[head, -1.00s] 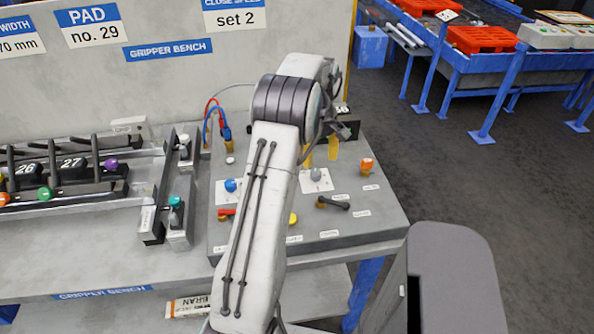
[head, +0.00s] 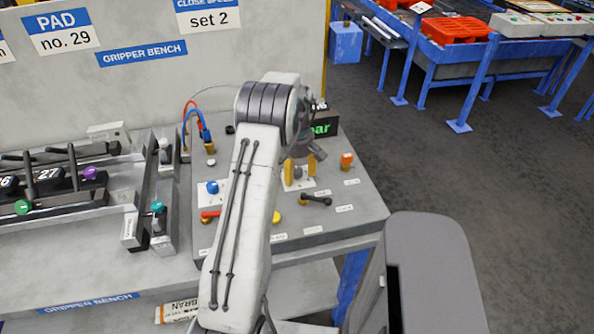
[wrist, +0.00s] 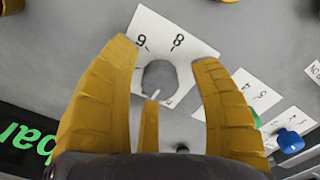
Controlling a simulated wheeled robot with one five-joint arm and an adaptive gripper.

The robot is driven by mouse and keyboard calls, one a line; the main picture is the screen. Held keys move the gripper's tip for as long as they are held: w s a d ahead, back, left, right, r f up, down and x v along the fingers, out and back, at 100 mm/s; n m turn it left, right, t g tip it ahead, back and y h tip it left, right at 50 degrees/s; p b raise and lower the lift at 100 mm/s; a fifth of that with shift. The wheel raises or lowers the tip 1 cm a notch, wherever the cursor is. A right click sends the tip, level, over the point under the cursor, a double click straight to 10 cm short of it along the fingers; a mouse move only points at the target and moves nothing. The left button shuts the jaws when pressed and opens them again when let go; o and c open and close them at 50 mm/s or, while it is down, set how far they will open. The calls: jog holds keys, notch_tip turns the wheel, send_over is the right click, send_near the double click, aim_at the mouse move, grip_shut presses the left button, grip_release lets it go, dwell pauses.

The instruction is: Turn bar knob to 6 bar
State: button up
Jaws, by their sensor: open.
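The bar knob (wrist: 160,78) is a round grey knob on a white dial plate (wrist: 195,50). The figures 6 and 8 show on the plate upside down in the wrist view. A white mark on the knob points to the lower side of that view, away from the 6 and 8. My gripper (wrist: 165,54) is open, with yellow fingers on either side of the knob and a gap visible to each. A third finger shows below it. In the head view my gripper (head: 300,166) is over the same plate (head: 298,184).
A black display (head: 321,128) with green "bar" text stands behind the gripper; its number is hidden. Around the dial are a blue knob (head: 212,187), an orange knob (head: 347,160), a black lever (head: 316,201) and a red handle (head: 209,215). Hoses (head: 196,125) stand at the back left.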

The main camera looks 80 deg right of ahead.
jog(key=shift+c, duration=0.3)
grip_shut()
dwell(0.4)
jog(key=m+b, duration=0.1)
jog(key=m, duration=0.4)
jog(key=shift+f+m, duration=0.1)
jog(key=shift+m, duration=0.3)
jog(key=m+b, duration=0.1)
jog(key=m, duration=0.5)
jog(key=shift+a, duration=0.1)
jog(key=m, duration=0.6)
jog(key=shift+b, duration=0.3)
jog(key=m, duration=0.5)
jog(key=shift+m, duration=0.6)
